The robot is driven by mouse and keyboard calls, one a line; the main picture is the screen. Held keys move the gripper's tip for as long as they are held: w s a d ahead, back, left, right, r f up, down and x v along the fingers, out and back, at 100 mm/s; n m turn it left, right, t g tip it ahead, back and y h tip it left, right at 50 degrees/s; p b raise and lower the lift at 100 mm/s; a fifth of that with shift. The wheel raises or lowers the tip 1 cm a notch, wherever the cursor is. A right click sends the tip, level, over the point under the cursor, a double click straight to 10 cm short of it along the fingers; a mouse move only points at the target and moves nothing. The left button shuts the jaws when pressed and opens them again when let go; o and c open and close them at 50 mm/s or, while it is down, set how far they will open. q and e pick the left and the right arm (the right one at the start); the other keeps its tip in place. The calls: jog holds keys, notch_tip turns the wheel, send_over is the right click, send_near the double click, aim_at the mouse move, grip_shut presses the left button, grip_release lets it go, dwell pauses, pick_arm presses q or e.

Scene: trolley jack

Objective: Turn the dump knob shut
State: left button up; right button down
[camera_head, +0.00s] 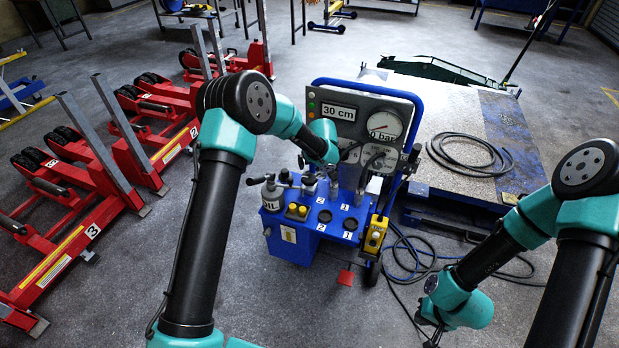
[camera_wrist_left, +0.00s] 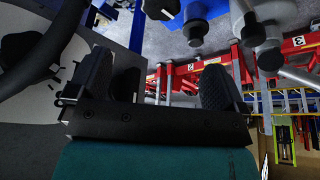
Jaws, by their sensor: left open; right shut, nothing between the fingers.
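A blue wheeled unit (camera_head: 290,243) stands in the middle of the head view, with an upright grey panel (camera_head: 400,103) behind its top. My left gripper (camera_wrist_left: 155,85) is open, its two dark fingers spread wide with nothing seen between them. In the head view my left arm reaches the panel's lower left and hides part of it. In the left wrist view a black knob (camera_wrist_left: 22,47) on the grey panel lies left of the fingers, apart from them. I cannot tell whether it is the dump knob. My right gripper (camera_head: 432,333) is shut and empty, low over the floor.
The panel carries a "30 cm" display (camera_head: 338,112) and a "0 bar" gauge (camera_head: 384,125). An oil bottle (camera_head: 272,194) and valve handles stand on the unit's top. Red lifts (camera_head: 75,225) stand at left. A hose coil (camera_head: 468,153) lies on the platform at right; cables cover the floor nearby.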

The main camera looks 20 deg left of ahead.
aim_at(309, 178)
pick_arm(q)
jog(key=x, duration=1.5)
jog(key=shift+w, duration=0.1)
jog(key=shift+c, duration=0.2)
jog(key=c, duration=0.9)
jog(key=shift+a+m+t+h, duration=0.1)
jog(key=shift+m+t+h, duration=0.25)
jog(key=shift+m, duration=0.8)
jog(key=shift+a+m+t+h, duration=0.15)
jog(key=shift+m+h, duration=0.3)
jog(key=shift+m, duration=0.7)
jog(key=shift+d, duration=0.1)
jog(key=o, duration=0.9)
jog(key=shift+o, duration=0.2)
jog(key=shift+r, duration=0.1)
jog(key=v, duration=1.7)
jog(key=shift+r, duration=0.15)
